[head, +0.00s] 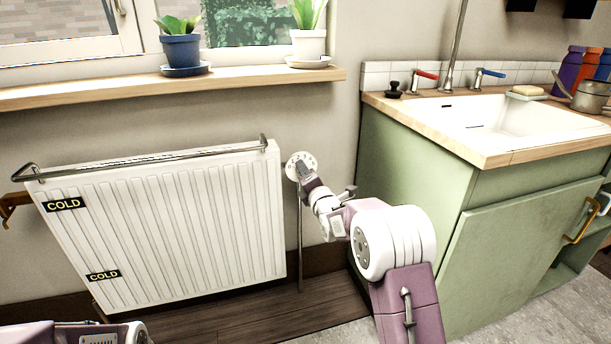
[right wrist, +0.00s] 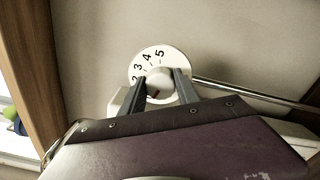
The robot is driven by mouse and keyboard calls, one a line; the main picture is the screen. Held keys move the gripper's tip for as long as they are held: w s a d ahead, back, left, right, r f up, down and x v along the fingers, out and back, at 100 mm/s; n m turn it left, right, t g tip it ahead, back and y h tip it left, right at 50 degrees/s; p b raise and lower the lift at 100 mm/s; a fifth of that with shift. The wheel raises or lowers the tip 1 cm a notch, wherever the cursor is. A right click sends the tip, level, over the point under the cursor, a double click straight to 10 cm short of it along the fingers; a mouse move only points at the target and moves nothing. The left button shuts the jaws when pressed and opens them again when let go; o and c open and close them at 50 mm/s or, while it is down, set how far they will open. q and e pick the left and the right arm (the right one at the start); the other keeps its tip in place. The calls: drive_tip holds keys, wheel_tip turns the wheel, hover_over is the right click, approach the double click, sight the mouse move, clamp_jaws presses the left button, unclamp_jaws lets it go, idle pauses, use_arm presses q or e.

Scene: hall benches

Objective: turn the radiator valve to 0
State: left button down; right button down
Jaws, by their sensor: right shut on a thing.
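The radiator valve has a round white dial (head: 295,159) on the wall, just right of the radiator (head: 180,220). My right gripper (head: 302,171) reaches it from the lower right. In the right wrist view the dial (right wrist: 146,60) shows black numbers 2, 3, 4 and 5; the rest of its scale is hidden. A small red mark shows low on the knob, near the left finger. My left gripper is out of view.
A wooden sill (head: 200,84) with potted plants (head: 181,48) is above the radiator, which has a rail (head: 150,159) along its top. A green sink cabinet (head: 425,200) stands close to my right arm. A vertical pipe (head: 300,240) runs below the valve.

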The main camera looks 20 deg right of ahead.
drive_tip(key=shift+f+n, duration=0.1)
drive_tip(key=shift+n, duration=0.3)
drive_tip(key=c, duration=0.9)
unclamp_jaws()
drive_tip(key=s, duration=0.9)
drive_tip(key=shift+d, duration=0.1)
